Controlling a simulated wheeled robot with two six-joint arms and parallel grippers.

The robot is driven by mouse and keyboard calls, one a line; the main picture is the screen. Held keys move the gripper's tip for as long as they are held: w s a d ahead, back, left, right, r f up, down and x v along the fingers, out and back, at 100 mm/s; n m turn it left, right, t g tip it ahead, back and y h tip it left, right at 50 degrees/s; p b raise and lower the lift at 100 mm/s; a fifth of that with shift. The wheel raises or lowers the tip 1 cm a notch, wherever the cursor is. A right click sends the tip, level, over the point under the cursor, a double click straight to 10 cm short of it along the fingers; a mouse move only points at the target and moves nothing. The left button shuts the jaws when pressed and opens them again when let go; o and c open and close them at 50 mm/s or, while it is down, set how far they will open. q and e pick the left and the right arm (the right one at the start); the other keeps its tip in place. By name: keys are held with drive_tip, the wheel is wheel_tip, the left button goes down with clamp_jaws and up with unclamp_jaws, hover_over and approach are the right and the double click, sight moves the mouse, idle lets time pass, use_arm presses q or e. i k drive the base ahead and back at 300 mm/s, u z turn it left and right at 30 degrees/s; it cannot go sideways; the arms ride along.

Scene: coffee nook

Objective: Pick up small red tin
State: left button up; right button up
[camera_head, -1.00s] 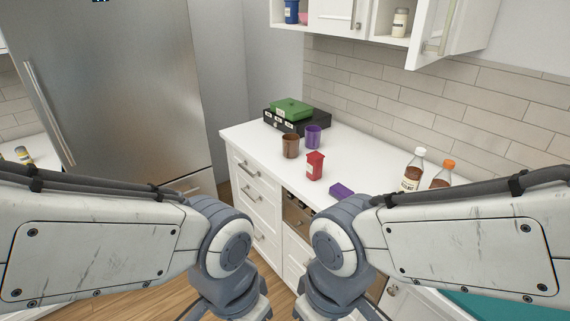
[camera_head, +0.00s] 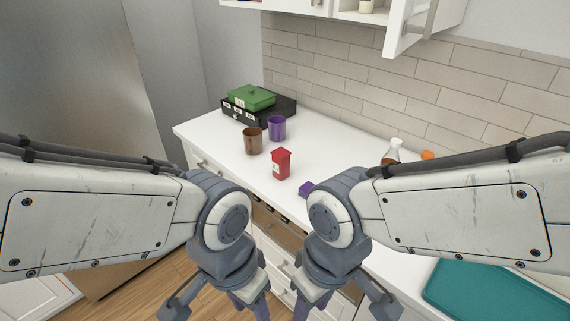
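The small red tin (camera_head: 281,164) stands upright on the white counter (camera_head: 222,163), with a pale label on its front. It is in the middle of the head view, in front of the brown and purple cups and apart from them. Both my arms reach in from the sides and bend down at the bottom centre, well short of the tin. Their lower ends run off the bottom edge, and my fingertips cannot be made out. Nothing touches the tin.
A brown cup (camera_head: 253,141) and a purple cup (camera_head: 277,128) stand behind the tin. A green box (camera_head: 250,97) lies on a black box (camera_head: 232,115). A purple block (camera_head: 306,188) and bottles (camera_head: 393,149) are to the right. A teal board (camera_head: 490,292) lies at lower right.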

sight(280, 156)
drive_tip(key=u, duration=1.95)
drive_tip(key=i, duration=1.25)
drive_tip(key=z, duration=1.8)
drive_tip(key=i, duration=0.5)
